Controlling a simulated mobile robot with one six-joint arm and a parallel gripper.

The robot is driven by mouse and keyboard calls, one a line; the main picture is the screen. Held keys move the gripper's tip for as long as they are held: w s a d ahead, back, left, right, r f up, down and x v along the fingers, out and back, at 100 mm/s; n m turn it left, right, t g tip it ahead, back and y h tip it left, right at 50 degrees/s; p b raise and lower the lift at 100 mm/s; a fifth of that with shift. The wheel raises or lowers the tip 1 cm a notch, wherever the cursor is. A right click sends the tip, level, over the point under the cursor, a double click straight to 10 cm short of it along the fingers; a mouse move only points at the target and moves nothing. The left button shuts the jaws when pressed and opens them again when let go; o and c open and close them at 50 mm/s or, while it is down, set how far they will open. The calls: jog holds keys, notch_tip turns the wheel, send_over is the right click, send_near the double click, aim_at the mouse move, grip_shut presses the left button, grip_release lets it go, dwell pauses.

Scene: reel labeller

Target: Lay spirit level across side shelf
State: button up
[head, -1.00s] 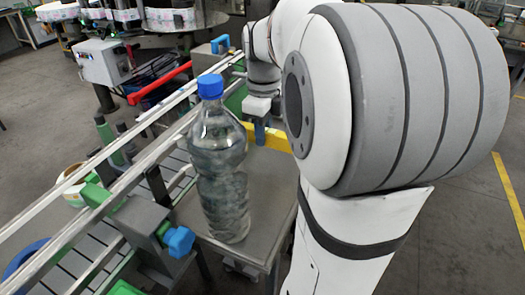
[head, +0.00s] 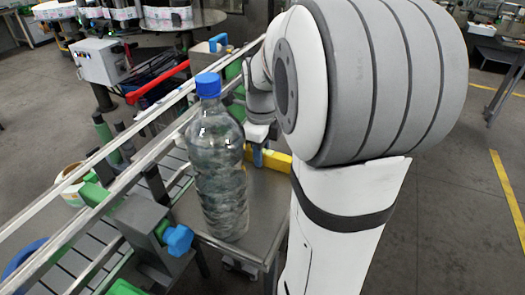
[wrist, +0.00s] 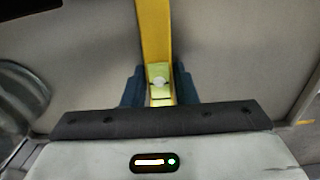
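The yellow spirit level (head: 279,161) is at the far part of the grey metal side shelf (head: 262,205), partly hidden by my arm and the bottle. In the wrist view the level (wrist: 153,35) runs up the picture between my blue fingers, with its pale vial (wrist: 158,80) near them. My gripper (head: 258,157) is shut on the level, one finger on each side; it also shows in the wrist view (wrist: 159,92). The shelf surface (wrist: 235,50) lies below the level. I cannot tell whether the level touches it.
A clear bottle with a blue cap (head: 219,175) stands upright on the shelf, close to my gripper; it shows at the left in the wrist view (wrist: 18,105). Conveyor rails (head: 112,150) and a blue knob (head: 178,239) border the shelf on the left. Open floor lies right.

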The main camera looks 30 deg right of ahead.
jog(key=o, duration=0.3)
jog(key=shift+o, duration=0.2)
notch_tip(320, 180, up, 12)
jog(key=shift+r, duration=0.2)
dwell(0.6)
